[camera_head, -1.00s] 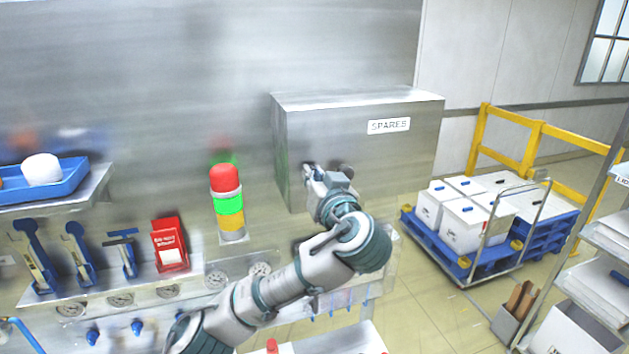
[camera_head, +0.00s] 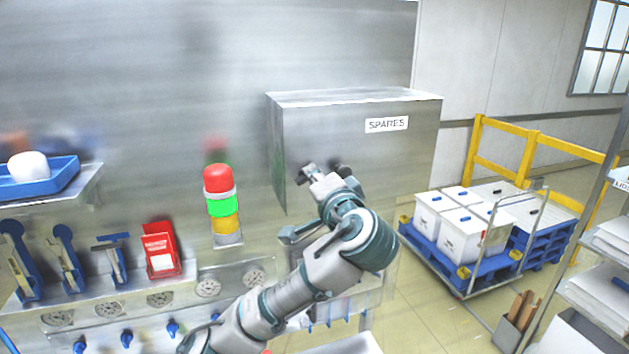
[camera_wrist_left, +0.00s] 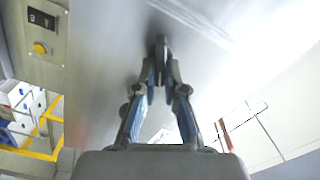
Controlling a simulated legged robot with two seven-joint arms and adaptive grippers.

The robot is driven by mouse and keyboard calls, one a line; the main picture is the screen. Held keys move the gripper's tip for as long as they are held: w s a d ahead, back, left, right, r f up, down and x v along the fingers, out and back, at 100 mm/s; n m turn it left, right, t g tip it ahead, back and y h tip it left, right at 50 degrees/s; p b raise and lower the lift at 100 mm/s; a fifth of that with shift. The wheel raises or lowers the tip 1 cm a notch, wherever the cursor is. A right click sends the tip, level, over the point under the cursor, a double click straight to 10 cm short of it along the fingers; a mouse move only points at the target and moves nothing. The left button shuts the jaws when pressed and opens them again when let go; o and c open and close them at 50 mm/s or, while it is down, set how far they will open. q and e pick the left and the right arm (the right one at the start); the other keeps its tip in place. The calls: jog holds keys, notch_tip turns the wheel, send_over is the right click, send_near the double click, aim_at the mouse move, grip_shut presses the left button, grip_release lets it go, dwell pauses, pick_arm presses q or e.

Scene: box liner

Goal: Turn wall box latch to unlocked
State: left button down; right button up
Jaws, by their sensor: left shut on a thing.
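The grey metal wall box (camera_head: 400,155) labelled SPARES is fixed to the wall at the centre of the head view. My left arm reaches up to its front, and my left gripper (camera_head: 322,170) is at the lower left of that front face, partly hidden by my own wrist. In the left wrist view the two fingers (camera_wrist_left: 160,75) come together on a small dark latch handle (camera_wrist_left: 160,43) standing out from the metal face. The gripper is shut on it. The latch's exact angle is hard to tell. My right gripper is not in view.
A red, green and yellow signal light (camera_head: 222,205) stands left of the box. A blue tray (camera_head: 62,178) and a red holder (camera_head: 160,248) are further left. A trolley (camera_head: 468,285) with white boxes and a yellow rail (camera_head: 535,140) stand at the right.

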pick_arm(q)
jog(key=m, duration=0.4)
jog(key=shift+f+m+b, duration=0.15)
jog(key=shift+m+b, duration=0.2)
jog(key=shift+m, duration=0.05)
dwell(0.4)
jog(key=c, duration=1.2)
grip_release()
jog(key=shift+w+f, duration=0.1)
jog(key=shift+c, duration=0.2)
jog(key=shift+w+d+f, duration=0.1)
jog(key=shift+w, duration=0.1)
jog(key=shift+w, duration=0.1)
